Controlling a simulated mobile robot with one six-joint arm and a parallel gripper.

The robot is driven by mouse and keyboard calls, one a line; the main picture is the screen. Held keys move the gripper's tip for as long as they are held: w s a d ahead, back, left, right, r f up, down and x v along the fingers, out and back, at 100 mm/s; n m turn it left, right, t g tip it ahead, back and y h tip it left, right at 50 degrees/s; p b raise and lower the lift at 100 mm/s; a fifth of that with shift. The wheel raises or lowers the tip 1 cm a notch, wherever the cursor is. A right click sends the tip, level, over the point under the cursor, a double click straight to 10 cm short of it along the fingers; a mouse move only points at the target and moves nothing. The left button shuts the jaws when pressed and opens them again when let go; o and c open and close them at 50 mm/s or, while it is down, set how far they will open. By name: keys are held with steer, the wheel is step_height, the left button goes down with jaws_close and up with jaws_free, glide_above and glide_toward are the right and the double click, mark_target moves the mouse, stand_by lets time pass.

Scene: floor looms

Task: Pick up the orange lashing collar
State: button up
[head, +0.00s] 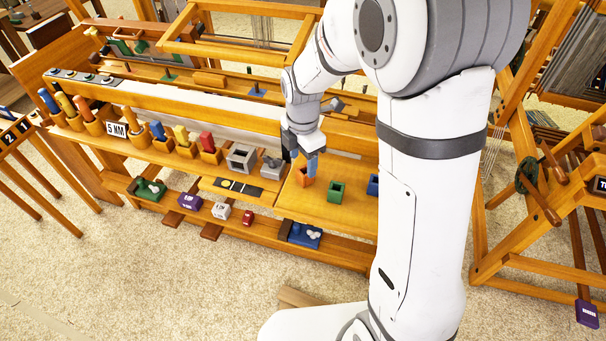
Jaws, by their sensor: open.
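The orange lashing collar (305,179) looks like a small square block or ring. It stands on the wooden shelf of the loom, just left of a green collar (337,191). A blue collar (373,184) is further right, partly hidden behind my arm. My gripper (311,168) points down right at the orange collar, and its bluish fingers overlap the collar's upper part in the head view. The jaws are open. I cannot tell whether the fingers touch the collar or straddle it.
A grey square block (241,157) and a grey metal piece (271,166) stand left of the gripper. Several coloured pegs in wooden holders line the shelf further left. A lower rail (262,231) holds small weights and trays. The loom's beam (345,140) rises behind.

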mark_target(305, 171)
steer(key=f, duration=0.5)
steer(key=shift+d, duration=0.3)
steer(key=shift+c, duration=0.5)
steer(key=shift+r, duration=0.1)
steer(key=c, duration=1)
steer(key=shift+o, duration=0.2)
